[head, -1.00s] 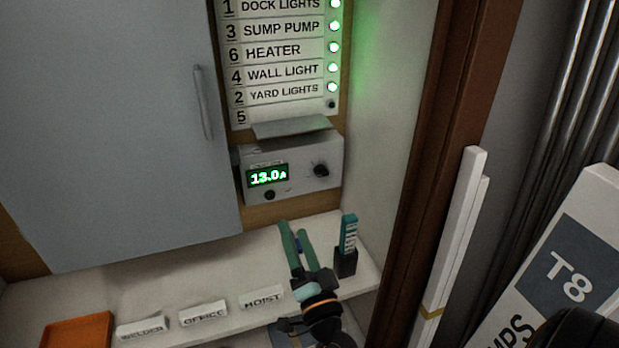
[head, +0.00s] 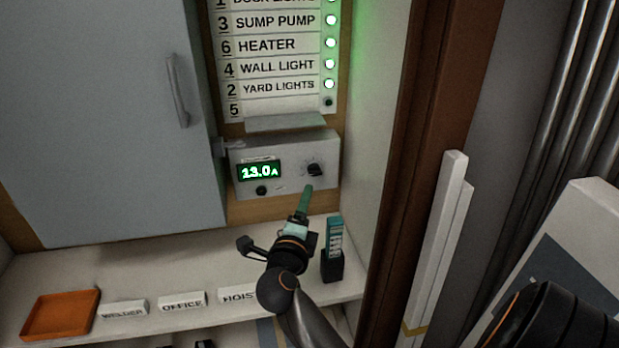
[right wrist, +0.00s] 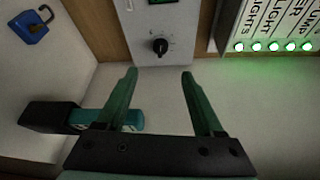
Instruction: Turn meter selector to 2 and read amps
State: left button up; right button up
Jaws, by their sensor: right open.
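The white meter box (head: 290,190) is on the wall under the circuit list. Its green display (head: 259,171) reads 13.0 A. The black selector knob (head: 314,170) is on its right side; I cannot make out which number it points to. My right gripper (head: 308,190) is just below and in front of the knob, its green fingers pointing up at it. In the right wrist view my right gripper (right wrist: 159,73) is open and empty, with the knob (right wrist: 160,46) beyond and between its fingertips, apart from both. My left gripper is not in view.
The list panel (head: 275,65) has several lit green lamps. The shelf holds a teal item (head: 335,237) in a black holder (head: 332,266), labels and an orange tray (head: 61,314). A blue padlock (right wrist: 30,27) shows in the wrist view. A grey door (head: 100,120) stands left.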

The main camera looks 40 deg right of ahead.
aim_at(314, 175)
jog(key=x, duration=1.2)
jog(key=shift+w+d, duration=0.1)
jog(key=shift+d, duration=0.05)
grip_shut()
